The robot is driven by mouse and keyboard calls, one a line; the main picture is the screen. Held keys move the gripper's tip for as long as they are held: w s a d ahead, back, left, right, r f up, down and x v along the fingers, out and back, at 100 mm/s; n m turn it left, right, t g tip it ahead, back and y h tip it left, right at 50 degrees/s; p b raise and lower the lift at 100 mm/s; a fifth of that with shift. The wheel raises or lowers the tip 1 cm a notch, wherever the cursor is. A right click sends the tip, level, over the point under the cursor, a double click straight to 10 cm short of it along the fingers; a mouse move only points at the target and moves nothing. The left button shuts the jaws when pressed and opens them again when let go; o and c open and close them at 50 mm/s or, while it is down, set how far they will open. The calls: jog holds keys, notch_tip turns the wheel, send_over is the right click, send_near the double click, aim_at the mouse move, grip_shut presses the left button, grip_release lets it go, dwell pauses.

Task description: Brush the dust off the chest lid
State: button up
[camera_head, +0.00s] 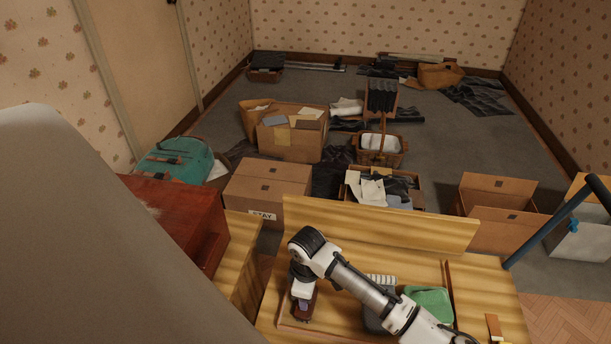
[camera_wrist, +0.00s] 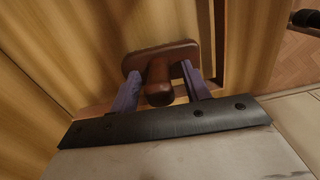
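A red-brown wooden chest (camera_head: 185,215) stands at the left in the head view. A pale patch shows on its lid (camera_head: 148,200); my pale body part hides much of the near side. A brown wooden brush (camera_wrist: 160,52) with a stubby handle lies below my gripper (camera_wrist: 160,72) in the wrist view. The two purple fingers stand on either side of the handle, with a narrow gap seeming to show on each side. My gripper (camera_head: 303,298) also shows in the head view, pointing down into a light wooden drawer or tray (camera_head: 345,325). The bristles are hidden.
A raised wooden board (camera_head: 380,222) stands behind the tray. A green container (camera_head: 430,302) lies in the tray beside my arm. Cardboard boxes (camera_head: 265,185) and a teal round-topped item (camera_head: 175,160) crowd the floor beyond. Grey carpet (camera_head: 450,140) is partly clear.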

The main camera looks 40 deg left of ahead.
grip_shut()
jog(key=shift+r+p, duration=3)
jog(key=shift+r, duration=0.55)
jog(key=shift+r, duration=0.1)
notch_tip(320, 180, up, 5)
jog(key=p, duration=0.4)
